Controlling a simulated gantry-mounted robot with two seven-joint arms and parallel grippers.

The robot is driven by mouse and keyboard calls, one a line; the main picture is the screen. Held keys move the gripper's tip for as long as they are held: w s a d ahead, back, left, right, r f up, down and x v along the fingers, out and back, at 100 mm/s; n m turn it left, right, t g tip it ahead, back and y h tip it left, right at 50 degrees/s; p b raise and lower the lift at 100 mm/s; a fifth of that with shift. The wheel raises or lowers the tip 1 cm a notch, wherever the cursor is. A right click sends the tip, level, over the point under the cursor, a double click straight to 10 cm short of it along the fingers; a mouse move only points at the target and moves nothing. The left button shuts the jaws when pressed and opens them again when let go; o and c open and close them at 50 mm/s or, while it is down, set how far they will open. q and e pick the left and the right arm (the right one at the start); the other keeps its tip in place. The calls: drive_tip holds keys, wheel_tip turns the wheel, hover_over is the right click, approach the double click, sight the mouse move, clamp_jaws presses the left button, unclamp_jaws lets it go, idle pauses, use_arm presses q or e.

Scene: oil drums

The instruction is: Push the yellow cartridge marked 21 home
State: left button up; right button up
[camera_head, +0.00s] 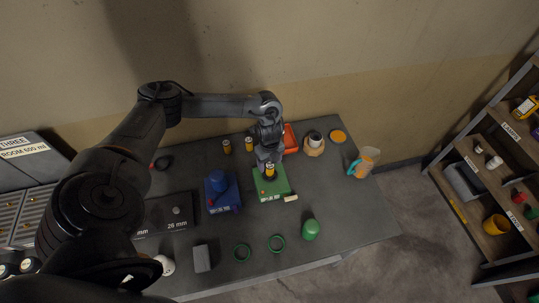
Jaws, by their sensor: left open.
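A yellow and dark cartridge (270,171) stands upright at the green block (274,188) in the middle of the table. Two similar yellow and dark cartridges, one on the left (227,147) and one on the right (249,144), stand behind it near the wall. The numbers on them are too small to read. My left gripper (268,161) points down right above the cartridge at the green block, and it is open. I cannot tell whether it touches the cartridge. How deep the cartridge sits is unclear. My right gripper is not in view.
A blue device (221,193) stands left of the green block. A red tray (290,138), a brown holder (314,144) and an orange-filled jug (363,162) stand at the right. The table's right front is clear.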

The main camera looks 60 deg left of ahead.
sight(270, 165)
use_arm(q)
drive_tip(key=shift+f, duration=1.6)
clamp_jaws()
drive_tip(key=shift+f, duration=0.3)
unclamp_jaws()
drive_tip(key=shift+r, duration=0.15)
